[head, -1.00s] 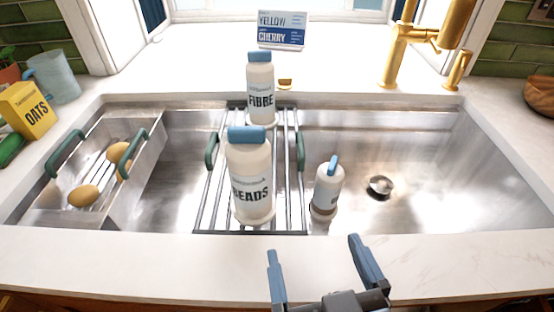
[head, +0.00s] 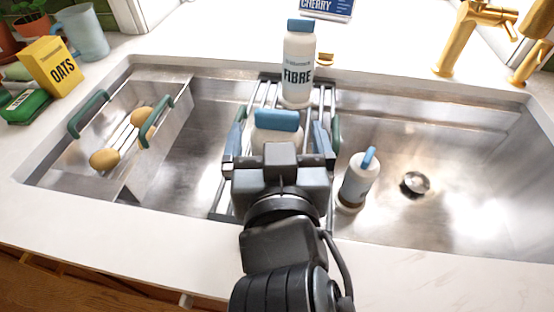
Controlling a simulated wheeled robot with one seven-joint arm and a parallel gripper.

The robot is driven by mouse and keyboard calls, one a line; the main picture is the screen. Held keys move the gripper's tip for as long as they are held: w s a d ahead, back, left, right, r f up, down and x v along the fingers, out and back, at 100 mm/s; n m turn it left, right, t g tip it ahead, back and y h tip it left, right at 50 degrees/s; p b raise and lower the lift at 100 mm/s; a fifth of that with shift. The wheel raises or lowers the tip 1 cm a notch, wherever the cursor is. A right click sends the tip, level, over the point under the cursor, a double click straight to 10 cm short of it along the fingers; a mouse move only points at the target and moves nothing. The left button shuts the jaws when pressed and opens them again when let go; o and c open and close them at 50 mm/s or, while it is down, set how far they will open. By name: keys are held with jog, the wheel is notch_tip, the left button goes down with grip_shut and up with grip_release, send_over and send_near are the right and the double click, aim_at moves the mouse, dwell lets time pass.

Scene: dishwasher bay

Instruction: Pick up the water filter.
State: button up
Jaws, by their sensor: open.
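No thing here is labelled a water filter, and I cannot tell for sure which one it is. A white bottle with a wide blue cap (head: 277,120) stands on the rack in the sink. My gripper (head: 279,138) is open over it, with one blue finger on each side of the cap and a gap on both sides. My gripper and arm hide its lower part and its label. Behind it stands a white bottle with a blue cap, marked FIBRE (head: 299,65). A smaller white container with a blue top (head: 358,182) stands right of the rack.
The dark rack (head: 222,200) spans the sink (head: 470,200). A metal tray with green handles (head: 165,155) holds two yellow-brown oval items at left. A drain (head: 415,183) and a gold tap (head: 465,40) are at right. An OATS box (head: 52,66) and a blue jug (head: 83,32) stand on the counter.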

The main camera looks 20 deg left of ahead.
jog(key=shift+x, duration=0.95)
grip_shut()
jog(key=shift+r, duration=0.1)
